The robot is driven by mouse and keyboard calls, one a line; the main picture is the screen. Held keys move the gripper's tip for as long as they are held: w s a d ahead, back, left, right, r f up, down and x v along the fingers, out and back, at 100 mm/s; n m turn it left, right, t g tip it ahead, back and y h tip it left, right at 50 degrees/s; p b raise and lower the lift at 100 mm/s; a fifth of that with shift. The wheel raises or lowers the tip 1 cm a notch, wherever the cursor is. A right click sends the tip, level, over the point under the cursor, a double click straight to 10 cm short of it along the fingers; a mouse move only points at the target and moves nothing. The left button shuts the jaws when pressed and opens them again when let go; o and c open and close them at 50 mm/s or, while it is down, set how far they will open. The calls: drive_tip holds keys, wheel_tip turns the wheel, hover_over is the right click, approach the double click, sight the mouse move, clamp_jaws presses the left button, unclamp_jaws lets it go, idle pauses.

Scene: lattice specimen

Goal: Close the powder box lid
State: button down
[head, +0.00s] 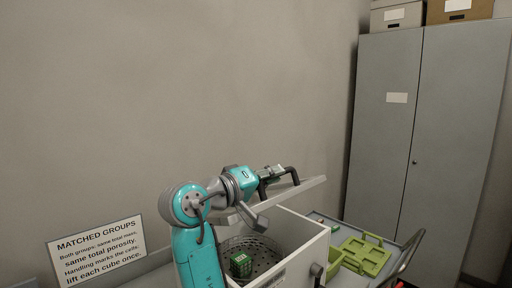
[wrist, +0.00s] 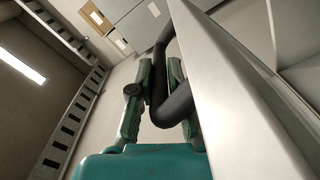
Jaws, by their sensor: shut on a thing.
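The powder box (head: 306,239) is a white box standing at the lower centre of the head view. Inside it are a round perforated metal basket (head: 262,262) and a green cube (head: 240,264). Its lid (head: 290,194) is a pale flat panel held up above the box, tilted, so the box stands open. The lid fills the right of the wrist view (wrist: 235,100). My gripper (head: 277,179) is shut on the lid's dark curved handle (head: 293,174). In the wrist view, the green fingers (wrist: 158,100) sit on either side of the handle (wrist: 172,105).
A green tray-like holder (head: 364,256) lies on the trolley right of the box, near a dark trolley handle (head: 408,252). A sign (head: 97,249) stands at the left. A grey cabinet (head: 432,120) with boxes on top stands at the right. The wall is behind the arm.

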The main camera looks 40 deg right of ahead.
drive_tip(key=s+f+m, duration=0.2)
drive_tip(key=f, duration=0.4)
drive_tip(key=s+f+m, duration=0.2)
drive_tip(key=s+f, duration=0.1)
drive_tip(key=f, duration=0.4)
drive_tip(key=shift+s+f+m, duration=0.2)
drive_tip(key=shift+s+m, duration=0.05)
drive_tip(key=shift+m, duration=0.15)
drive_tip(key=shift+d+f, duration=0.1)
drive_tip(key=c, duration=1.1)
unclamp_jaws()
drive_tip(key=shift+c, duration=0.2)
drive_tip(key=a, duration=1.2)
drive_tip(key=shift+s+r, duration=0.15)
drive_tip(key=shift+r, duration=0.05)
